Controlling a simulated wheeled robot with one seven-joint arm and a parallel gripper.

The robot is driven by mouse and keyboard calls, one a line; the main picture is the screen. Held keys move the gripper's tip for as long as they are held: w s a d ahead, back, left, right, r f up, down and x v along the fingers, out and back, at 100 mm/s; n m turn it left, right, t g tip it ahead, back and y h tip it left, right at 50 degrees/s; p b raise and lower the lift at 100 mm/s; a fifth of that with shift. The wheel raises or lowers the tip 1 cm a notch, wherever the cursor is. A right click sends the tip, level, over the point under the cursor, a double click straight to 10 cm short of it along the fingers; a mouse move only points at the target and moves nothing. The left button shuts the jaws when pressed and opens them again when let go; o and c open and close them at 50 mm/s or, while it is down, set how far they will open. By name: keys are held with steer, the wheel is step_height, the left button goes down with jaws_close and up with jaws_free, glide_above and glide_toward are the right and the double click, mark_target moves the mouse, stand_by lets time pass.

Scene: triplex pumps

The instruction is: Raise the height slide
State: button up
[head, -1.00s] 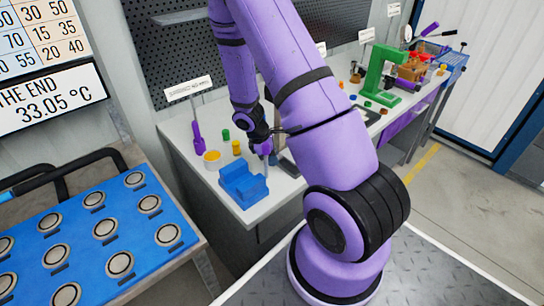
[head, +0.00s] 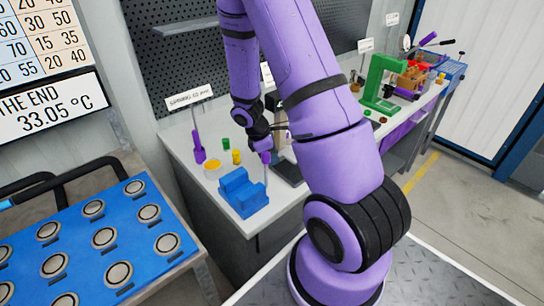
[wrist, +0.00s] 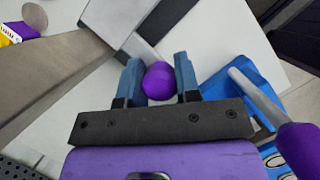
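A height gauge with a broad grey column (wrist: 50,82) crosses the left of the wrist view, and a lighter block (wrist: 125,22) stands against it. I take the block to be the slide. A round purple knob (wrist: 158,80) sits between the two blue fingertips of my gripper (wrist: 159,84), which appear to touch it on both sides.
A blue block (head: 242,192) stands on the bench (head: 215,195) near the gripper. A purple handle on a metal rod (wrist: 298,145) is close on the right in the wrist view. Small green and yellow parts and a green press (head: 380,85) are also on the bench.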

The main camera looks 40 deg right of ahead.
steer(key=o, duration=0.4)
steer(key=shift+o, duration=0.2)
steer(key=v, duration=1)
steer(key=shift+w+a+r, duration=0.15)
steer(key=shift+r, duration=0.2)
